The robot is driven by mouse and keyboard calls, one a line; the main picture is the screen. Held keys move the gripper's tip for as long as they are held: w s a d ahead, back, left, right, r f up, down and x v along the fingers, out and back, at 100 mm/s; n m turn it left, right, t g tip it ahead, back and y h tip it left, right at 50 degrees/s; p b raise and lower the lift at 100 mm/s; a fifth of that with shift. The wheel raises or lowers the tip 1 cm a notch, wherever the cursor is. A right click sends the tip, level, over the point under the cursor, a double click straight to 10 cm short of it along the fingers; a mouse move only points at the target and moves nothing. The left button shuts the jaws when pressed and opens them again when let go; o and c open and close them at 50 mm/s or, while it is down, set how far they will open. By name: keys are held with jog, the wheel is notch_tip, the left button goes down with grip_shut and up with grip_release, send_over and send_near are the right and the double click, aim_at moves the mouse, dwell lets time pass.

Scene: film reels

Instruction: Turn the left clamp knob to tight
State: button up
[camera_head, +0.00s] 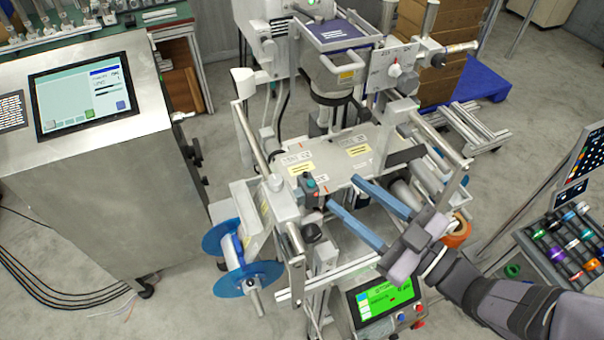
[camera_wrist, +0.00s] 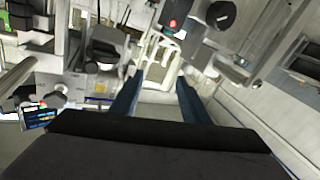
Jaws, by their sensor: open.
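A round black knob (camera_head: 311,232) sits on the left front part of the machine, below a small grey box (camera_head: 309,185) with a teal and red button. I take it to be the left clamp knob, though no label on it is readable. It also shows in the wrist view (camera_wrist: 221,14), at the top right, with a pale pointer mark whose setting I cannot read. My gripper (camera_head: 343,190) has two long blue fingers, spread apart with nothing between them. They point over the machine's front, right of the knob and apart from it. The fingers also show in the wrist view (camera_wrist: 158,82).
A blue film reel (camera_head: 226,265) hangs at the machine's left. A green-lit screen (camera_head: 385,300) stands below my gripper. Metal rods and rollers (camera_head: 430,135) surround the flat top plate (camera_head: 335,160). A white panel with a dial (camera_head: 395,70) stands at the back right.

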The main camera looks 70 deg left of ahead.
aim_at(282, 185)
jog(key=s+a+g, duration=0.1)
jog(key=s, duration=0.1)
jog(key=s+a+g+h, duration=0.1)
jog(key=s, duration=0.2)
jog(key=s+a+g, duration=0.1)
jog(key=s, duration=0.1)
jog(key=shift+s+a+f+h+p, duration=0.15)
jog(key=shift+a+f+h+p, duration=0.1)
jog(key=shift+a+h+p, duration=0.15)
jog(key=shift+p+x, duration=1)
jog(key=shift+x, duration=2.6)
grip_shut()
